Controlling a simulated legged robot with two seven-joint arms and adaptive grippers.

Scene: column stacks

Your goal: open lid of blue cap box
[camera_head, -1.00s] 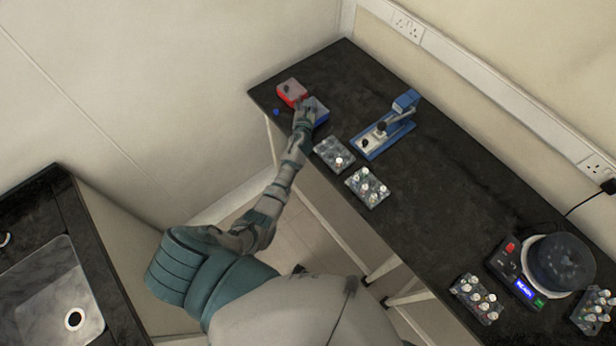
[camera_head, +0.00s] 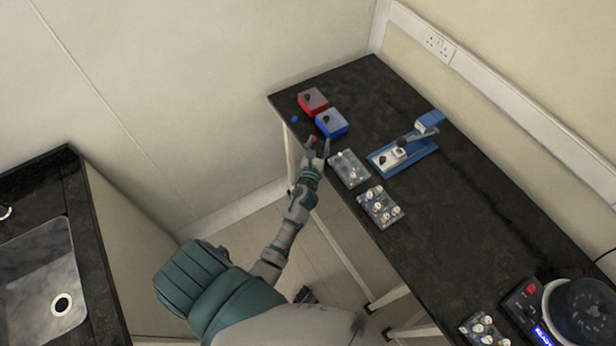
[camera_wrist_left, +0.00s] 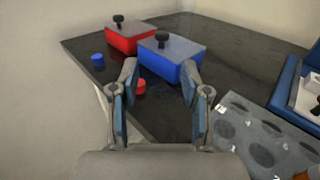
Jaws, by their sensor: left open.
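The blue box (camera_head: 332,128) stands near the table's far left end. Its grey lid (camera_wrist_left: 172,47) with a black knob (camera_wrist_left: 162,38) sits on top, closed. My left gripper (camera_head: 317,150) is open and empty at the table's front edge, just in front of the blue box and apart from it. In the left wrist view its two fingers (camera_wrist_left: 159,78) frame the blue box's front. A small red cap (camera_wrist_left: 139,86) lies on the table, seen between the fingers. My right gripper is not in view.
A red box (camera_head: 313,103) with a lid stands beside the blue box, and a blue cap (camera_head: 294,119) lies near the edge. Racks (camera_head: 349,169) (camera_head: 380,207) and a blue press-like device (camera_head: 402,157) stand to the right. The table behind the boxes is clear.

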